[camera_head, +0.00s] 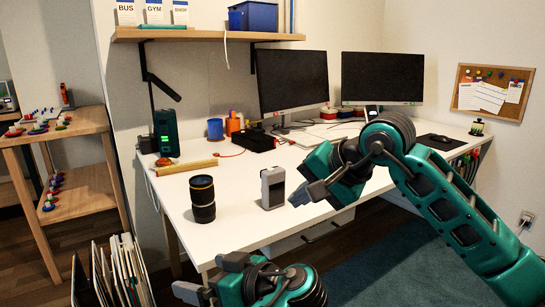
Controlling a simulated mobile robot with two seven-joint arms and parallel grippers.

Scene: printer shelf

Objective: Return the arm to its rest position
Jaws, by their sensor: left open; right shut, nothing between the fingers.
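My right arm (455,205) comes in from the right and bends over the white desk (235,232). Its gripper (298,196) is shut and empty, above the desk's front part, just right of a small grey boxy device (272,187). I cannot tell whether they touch, but the gripper does not hold the device. My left gripper (203,278) is low at the bottom of the view, in front of the desk's near edge. It is open with nothing between its fingers. Most of the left arm is out of view.
A black cylinder with a tan band (203,198) stands on the desk left of the device. Two monitors (292,80) (383,78) stand at the back. A wall shelf (200,35) is above; a wooden rack (85,185) and upright folders (112,275) are at left.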

